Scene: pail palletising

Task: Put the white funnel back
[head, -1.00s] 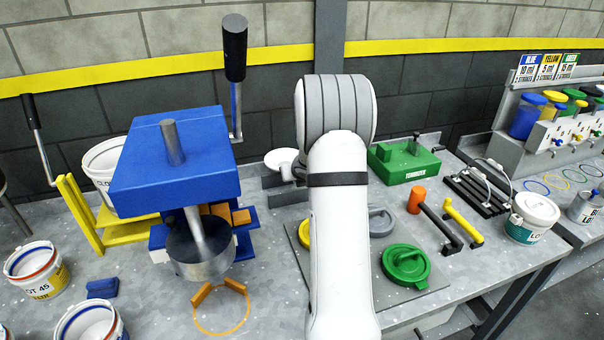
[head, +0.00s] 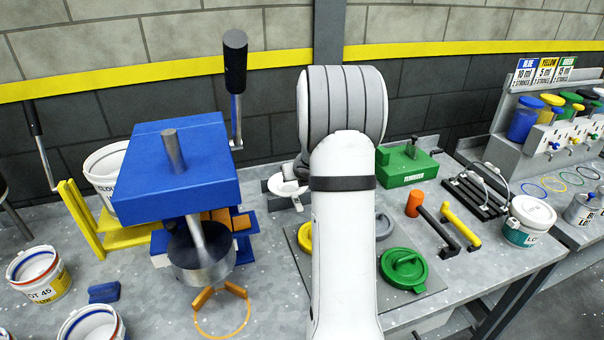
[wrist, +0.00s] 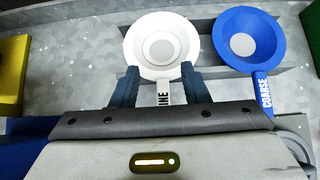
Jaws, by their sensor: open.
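The white funnel (wrist: 162,45) sits at the grey rack (wrist: 112,72) in the wrist view, its bowl facing up and its labelled handle pointing toward me. My gripper (wrist: 159,72) is open, with one dark finger on each side of the handle, just below the bowl. Small gaps show between the fingers and the handle. The blue funnel (wrist: 241,40), marked COARSE, sits to the right at the same rack. In the head view the white funnel (head: 284,188) shows partly beside my arm, which hides the blue funnel and most of my gripper.
A blue press (head: 175,165) with a tall lever stands close on the left. A green box (head: 406,168) stands right of my arm. Lids, tools and a white pail (head: 529,220) lie further right.

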